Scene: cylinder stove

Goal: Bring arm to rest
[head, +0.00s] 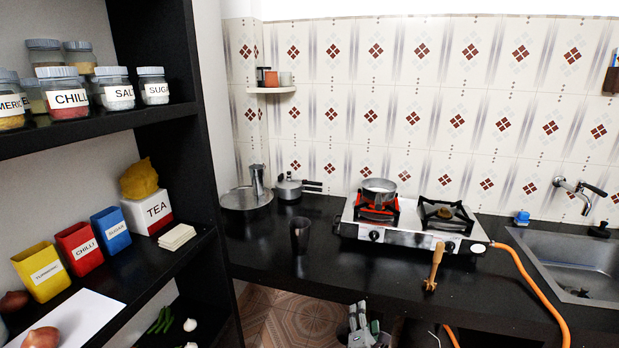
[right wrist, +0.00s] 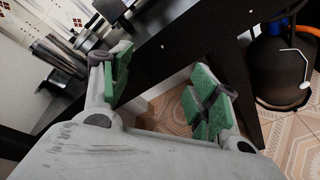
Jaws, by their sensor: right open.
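My right gripper (head: 362,318) shows at the bottom middle of the head view, below the front edge of the black counter (head: 350,262). In the right wrist view the right gripper (right wrist: 162,95) has its two green-padded fingers spread apart, with nothing between them. The counter edge and tiled floor (right wrist: 160,118) lie beyond the fingers. My left gripper is in neither view.
A gas stove (head: 408,232) with a steel pot (head: 379,192) stands on the counter. A dark cup (head: 299,236), a wooden tool (head: 434,268) and an orange hose (head: 537,290) are near the front. Black shelves (head: 150,120) stand left; a dark gas cylinder (right wrist: 280,70) stands below.

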